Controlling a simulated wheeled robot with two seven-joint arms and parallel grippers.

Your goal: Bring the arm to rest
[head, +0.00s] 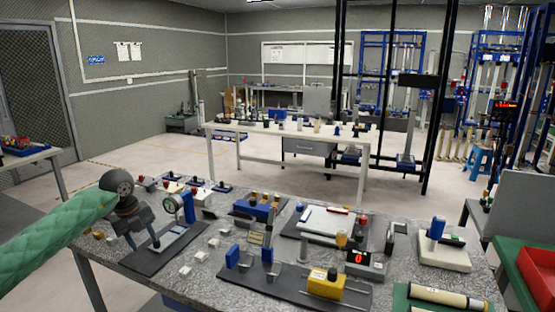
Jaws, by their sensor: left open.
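My left arm, in a green quilted sleeve, comes in from the left edge of the head view. Its gripper (142,236) hangs over the left part of the grey speckled table (205,262), fingers pointing down and apart. I see nothing between the fingers. I cannot tell whether the fingertips touch the mat. My right gripper does not show.
Right of the gripper, the table holds a yellow block (325,284), blue blocks, a red digital display (358,259) and a white device (443,249). Small white cubes (185,271) lie near the gripper. A white workbench (290,130) stands behind. Open floor lies between the tables.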

